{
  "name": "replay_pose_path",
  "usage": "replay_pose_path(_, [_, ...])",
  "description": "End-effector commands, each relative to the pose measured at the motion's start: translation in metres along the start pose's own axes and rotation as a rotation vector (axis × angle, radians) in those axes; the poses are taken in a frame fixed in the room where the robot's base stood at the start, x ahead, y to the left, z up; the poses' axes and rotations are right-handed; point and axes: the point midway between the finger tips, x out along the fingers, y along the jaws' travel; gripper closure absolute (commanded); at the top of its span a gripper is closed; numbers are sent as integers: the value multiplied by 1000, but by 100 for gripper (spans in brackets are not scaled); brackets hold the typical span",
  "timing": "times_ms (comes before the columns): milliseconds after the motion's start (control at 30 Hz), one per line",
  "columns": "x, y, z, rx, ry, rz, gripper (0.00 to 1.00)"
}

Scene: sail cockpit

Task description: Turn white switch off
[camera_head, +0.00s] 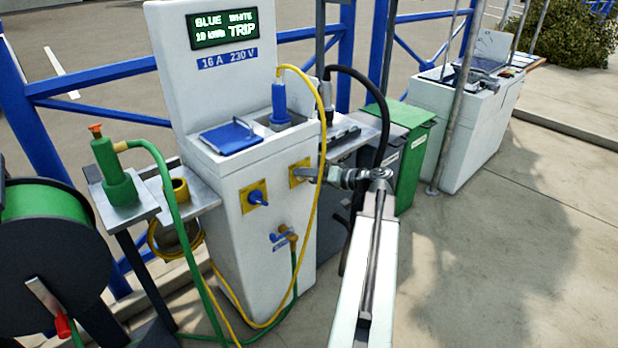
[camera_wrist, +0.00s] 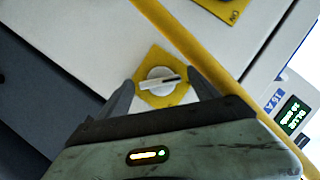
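The white switch (camera_wrist: 158,78) is a round white knob with a raised bar, set on a yellow plate (camera_wrist: 150,64) in the wrist view. My gripper (camera_wrist: 161,90) is open, with one dark finger on each side of the knob; I cannot tell whether they touch it. In the head view my gripper (camera_head: 308,175) is at the right yellow plate (camera_head: 296,167) on the white pedestal (camera_head: 229,184), and it hides the knob. The pedestal's display (camera_head: 223,28) reads BLUE, WHITE, 10 kWh and TRIP.
A blue switch (camera_head: 259,198) sits on its own plate to the left. A yellow cable (camera_head: 317,130) from a blue plug (camera_head: 280,104) hangs close by my gripper. A black hose (camera_head: 376,92) arcs behind my arm. A green bin (camera_head: 412,165) stands to the right. Open paving lies at right.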

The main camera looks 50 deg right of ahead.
Motion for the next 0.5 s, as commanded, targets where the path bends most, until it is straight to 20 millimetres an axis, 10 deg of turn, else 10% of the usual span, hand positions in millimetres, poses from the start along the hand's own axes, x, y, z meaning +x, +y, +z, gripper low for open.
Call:
replay_pose_path(300, [-3, 0, -1, 2, 2, 0, 24])
replay_pose_path(500, [-38, -2, -2, 2, 4, 2, 24])
